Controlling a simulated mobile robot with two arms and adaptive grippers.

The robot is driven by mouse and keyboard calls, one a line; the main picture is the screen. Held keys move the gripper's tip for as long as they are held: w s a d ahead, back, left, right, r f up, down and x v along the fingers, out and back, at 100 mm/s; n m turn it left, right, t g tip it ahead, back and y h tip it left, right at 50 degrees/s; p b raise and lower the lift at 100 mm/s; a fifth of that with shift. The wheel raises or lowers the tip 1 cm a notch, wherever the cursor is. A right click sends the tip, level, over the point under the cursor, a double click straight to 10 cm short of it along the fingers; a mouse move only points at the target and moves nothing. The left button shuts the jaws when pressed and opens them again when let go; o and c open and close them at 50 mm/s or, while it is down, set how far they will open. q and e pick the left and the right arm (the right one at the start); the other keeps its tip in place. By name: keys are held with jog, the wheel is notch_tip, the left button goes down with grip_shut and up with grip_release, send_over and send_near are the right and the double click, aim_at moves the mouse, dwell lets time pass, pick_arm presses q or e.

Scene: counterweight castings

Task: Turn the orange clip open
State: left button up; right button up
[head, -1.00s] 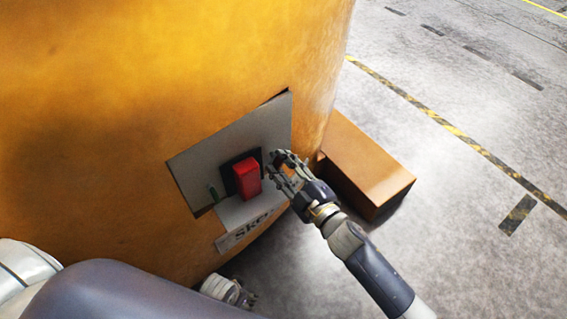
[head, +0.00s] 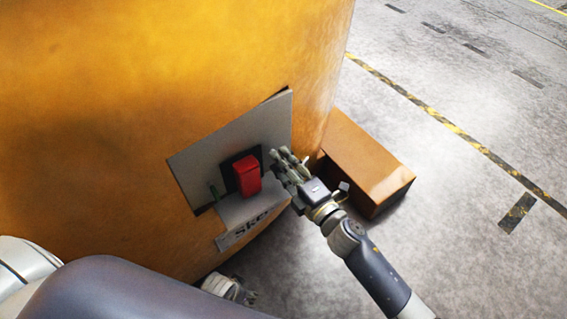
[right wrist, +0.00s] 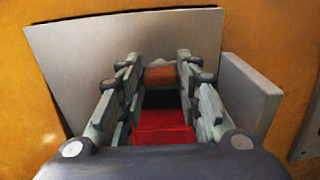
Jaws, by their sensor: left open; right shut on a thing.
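The orange clip (right wrist: 160,76) shows in the right wrist view between the fingertips of my right gripper (right wrist: 160,80), close to the grey plate. The fingers are shut on it from both sides. In the head view my right gripper (head: 279,162) is at the right part of the grey plate (head: 205,160), and its fingers hide the clip there. My left gripper (head: 238,290) is low in the head view, partly hidden behind my own arm. It is open, well below the plate, with nothing seen in it.
A red block-shaped handle (head: 247,175) on a dark square sits left of my right gripper; its red also shows in the right wrist view (right wrist: 165,127). The plate is on a big orange casting (head: 150,80). An orange block (head: 365,165) lies on the floor to the right.

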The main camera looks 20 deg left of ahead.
jog(key=shift+f, duration=0.1)
dwell(0.3)
jog(key=o, duration=1)
jog(key=shift+o, duration=0.2)
jog(key=v, duration=1.2)
